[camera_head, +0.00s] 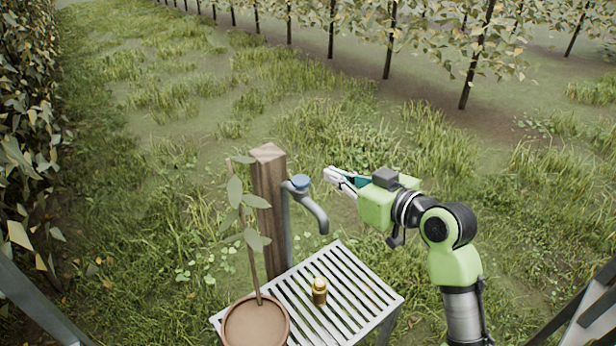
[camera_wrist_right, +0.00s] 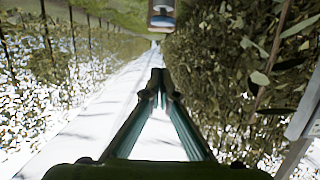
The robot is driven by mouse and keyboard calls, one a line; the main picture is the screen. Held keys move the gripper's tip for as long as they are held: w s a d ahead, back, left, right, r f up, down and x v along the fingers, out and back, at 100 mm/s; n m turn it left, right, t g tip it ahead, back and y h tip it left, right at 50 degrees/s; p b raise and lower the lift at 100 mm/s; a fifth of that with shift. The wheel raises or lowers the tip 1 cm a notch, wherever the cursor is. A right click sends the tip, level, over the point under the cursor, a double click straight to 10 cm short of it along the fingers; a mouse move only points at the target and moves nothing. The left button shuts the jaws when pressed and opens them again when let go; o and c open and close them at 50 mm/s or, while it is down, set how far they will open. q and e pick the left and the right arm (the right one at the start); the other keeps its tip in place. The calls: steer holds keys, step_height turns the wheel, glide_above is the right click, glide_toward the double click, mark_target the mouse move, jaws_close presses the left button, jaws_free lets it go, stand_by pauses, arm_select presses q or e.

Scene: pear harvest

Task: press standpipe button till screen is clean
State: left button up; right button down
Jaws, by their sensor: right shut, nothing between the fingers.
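The standpipe (camera_head: 287,225) is a grey pipe fixed beside a wooden post (camera_head: 268,205), with a spout bending down to the right. Its blue button (camera_head: 301,181) sits on top. No water shows at the spout. My right gripper (camera_head: 328,175) is shut and empty, just right of the button and apart from it in the head view. In the right wrist view the closed fingertips (camera_wrist_right: 159,76) point toward the blue button (camera_wrist_right: 162,21) near the top edge. A small amber object (camera_head: 319,291) with a yellow top stands below the spout; I cannot tell whether it is the screen. My left gripper is out of view.
A white slatted table (camera_head: 370,291) stands under the spout. A brown pot (camera_head: 255,325) with a leafy stem (camera_head: 251,233) is at its left front, the leaves partly covering the post. Grass surrounds it, with tree rows behind.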

steer(key=p, duration=0.3)
glide_above(301, 182)
steer(key=s+d, duration=0.2)
steer(key=f, duration=0.4)
steer(key=w+f, duration=0.1)
steer(key=shift+a+f, duration=0.1)
steer(key=shift+a, duration=0.15)
steer(key=shift+s+f+p, duration=0.1)
steer(key=shift+f+p, duration=0.2)
steer(key=shift+f, duration=0.25)
